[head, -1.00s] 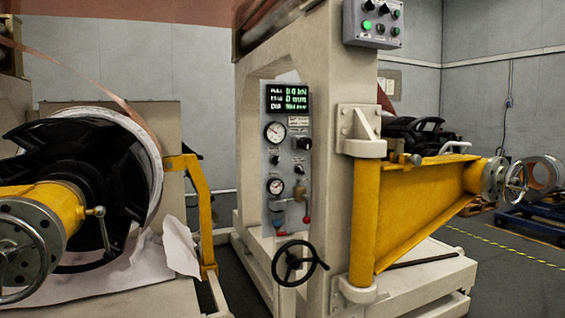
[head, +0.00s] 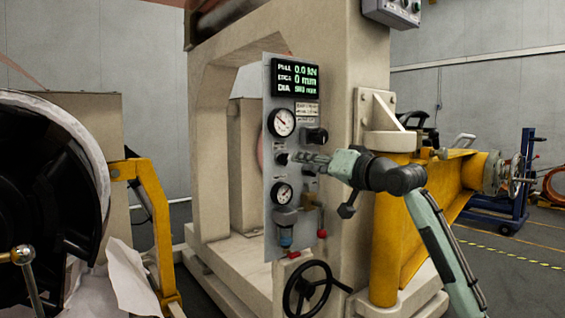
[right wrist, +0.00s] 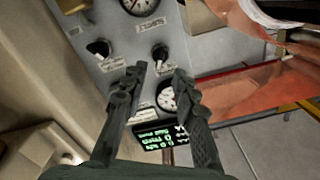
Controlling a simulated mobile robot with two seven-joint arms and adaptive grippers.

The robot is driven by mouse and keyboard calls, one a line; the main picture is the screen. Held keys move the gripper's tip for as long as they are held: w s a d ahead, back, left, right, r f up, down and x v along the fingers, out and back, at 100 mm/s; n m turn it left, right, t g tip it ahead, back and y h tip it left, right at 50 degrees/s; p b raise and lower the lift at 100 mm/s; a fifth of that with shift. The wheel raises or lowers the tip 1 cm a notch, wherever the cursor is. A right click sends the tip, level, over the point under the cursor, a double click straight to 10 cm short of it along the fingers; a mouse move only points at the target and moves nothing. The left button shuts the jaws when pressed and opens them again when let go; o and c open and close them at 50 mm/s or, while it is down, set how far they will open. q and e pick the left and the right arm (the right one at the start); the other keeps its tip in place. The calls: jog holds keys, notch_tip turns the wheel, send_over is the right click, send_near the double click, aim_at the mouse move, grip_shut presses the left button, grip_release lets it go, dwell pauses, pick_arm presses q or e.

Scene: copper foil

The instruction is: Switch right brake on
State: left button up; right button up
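The grey control panel (head: 270,225) stands on the inner side of the cream machine frame. It carries a small black knob (head: 281,159) between two gauges and a larger black switch (head: 315,135) to the upper right. The panel labels are too small to read, so I cannot tell which is the right brake. My right gripper (head: 300,159) points left at the panel, close to the small knob. In the right wrist view, its two fingers (right wrist: 160,72) are apart, with a black knob (right wrist: 160,52) beyond the gap; contact cannot be seen. My left gripper is out of view.
A lit display (head: 295,78) tops the panel. A black handwheel (head: 306,290) stands below. A yellow bracket (head: 390,260) is on the right, close to my right arm. A large black-hubbed roll (head: 30,190) and a yellow arm (head: 155,225) are on the left.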

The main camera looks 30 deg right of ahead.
aim_at(287, 160)
jog(key=w, duration=0.5)
jog(key=shift+w+a+p, duration=0.1)
jog(key=shift+a+p, duration=0.15)
jog(key=shift+p, duration=0.1)
jog(key=shift+w+a, duration=0.1)
jog(key=shift+w, duration=0.5)
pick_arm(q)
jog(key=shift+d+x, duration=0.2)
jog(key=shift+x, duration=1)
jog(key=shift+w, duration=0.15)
pick_arm(e)
grip_shut()
